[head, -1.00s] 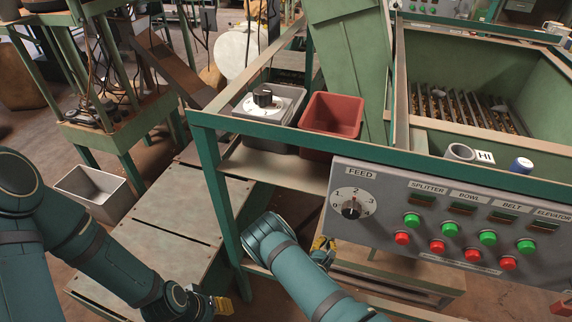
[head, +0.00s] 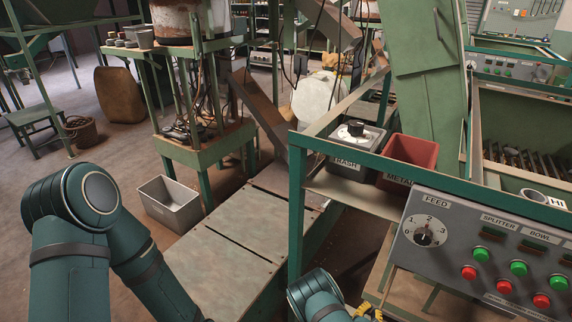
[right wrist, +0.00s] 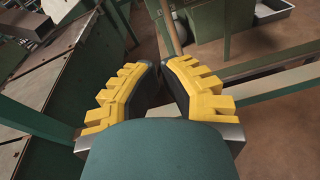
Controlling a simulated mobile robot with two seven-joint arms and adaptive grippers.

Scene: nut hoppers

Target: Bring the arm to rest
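My right gripper (right wrist: 159,62) shows in the right wrist view as two yellow fingers with dark pads. They lean together and their tips nearly meet, with nothing seen held between them. In the head view only a bit of its yellow shows at the bottom edge, left of the control panel (head: 455,268) and below the green frame. My right forearm comes in at the bottom centre. My left arm (head: 85,215) is bent at the left, and it runs out of the bottom edge, so its gripper is hidden.
The panel has a FEED dial (head: 424,235) and green and red buttons. A grey bin (head: 170,204) stands on the floor beside a low platform (head: 225,270).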

